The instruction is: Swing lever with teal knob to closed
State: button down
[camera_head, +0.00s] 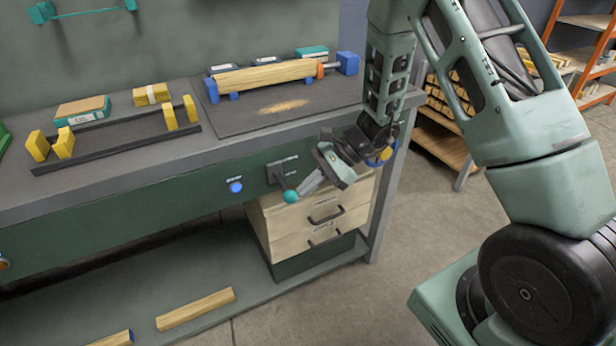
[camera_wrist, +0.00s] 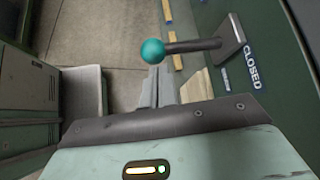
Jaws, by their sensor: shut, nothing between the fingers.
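The lever with the teal knob (camera_head: 291,196) is mounted on a dark plate (camera_head: 280,170) on the bench's green front panel. Its arm hangs down from the plate in the head view, with the knob at the lower end. In the wrist view the knob (camera_wrist: 153,52) and its dark arm (camera_wrist: 192,46) show clearly, with a "CLOSED" label (camera_wrist: 252,66) beside the plate. My gripper (camera_head: 304,189) is shut and empty, its tips just right of the knob. In the wrist view its fingers (camera_wrist: 158,84) lie just below the knob; I cannot tell whether they touch it.
A blue knob (camera_head: 236,187) sits left on the same panel. A wooden drawer unit (camera_head: 310,215) stands under the bench behind the lever. The bench top (camera_head: 150,165) carries a lathe-like fixture with a wooden bar (camera_head: 265,76). Open floor (camera_head: 400,230) lies to the right.

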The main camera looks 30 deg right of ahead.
jog(key=r+g+p, duration=0.1)
jog(key=p, duration=0.1)
jog(key=r+m+g+p, duration=0.1)
jog(key=r+p, duration=0.1)
jog(key=p, duration=0.1)
jog(key=shift+w+a+r+m+g+p, duration=0.1)
jog(key=shift+w+r+m+g+p, duration=0.2)
jog(key=shift+w, duration=0.1)
jog(key=shift+f, duration=0.1)
jog(key=shift+r+p, duration=0.6)
jog(key=shift+r, duration=0.25)
jog(key=shift+f, duration=0.1)
